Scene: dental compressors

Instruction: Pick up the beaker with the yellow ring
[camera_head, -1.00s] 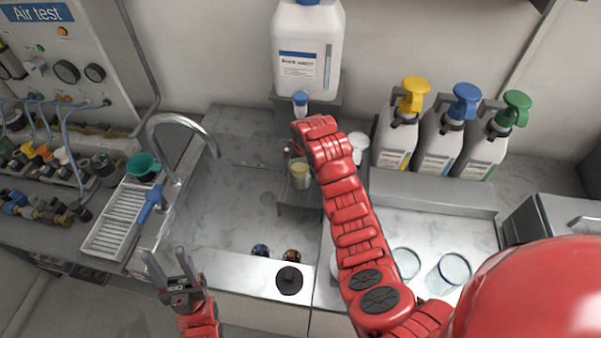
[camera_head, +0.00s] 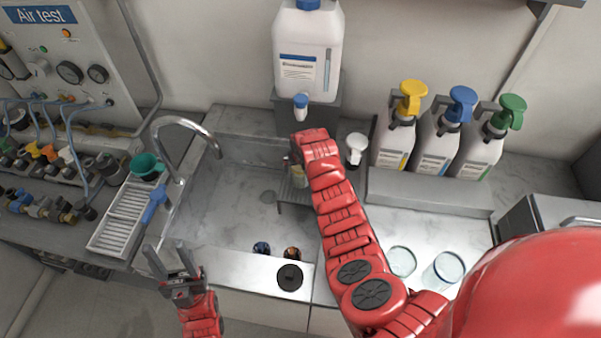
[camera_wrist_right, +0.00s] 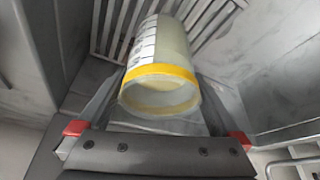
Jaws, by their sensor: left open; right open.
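The beaker with the yellow ring (camera_wrist_right: 160,72) is clear with a printed scale and the ring around its near rim. In the right wrist view it lies between the fingers of my right gripper (camera_wrist_right: 158,100), which is open with a finger on each side; contact cannot be told. In the head view the beaker (camera_head: 299,179) is a small yellowish shape on a slatted rack by the sink, mostly hidden by my right wrist. My left gripper (camera_head: 166,249) is open and empty in front of the sink's left side.
A large white canister (camera_head: 306,50) with a blue tap (camera_head: 301,104) stands above the rack. Three pump bottles stand right of it, one with a yellow pump (camera_head: 412,95). Glass beakers (camera_head: 445,268) stand on the right counter. A curved faucet (camera_head: 185,123) is left of the sink (camera_head: 225,208).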

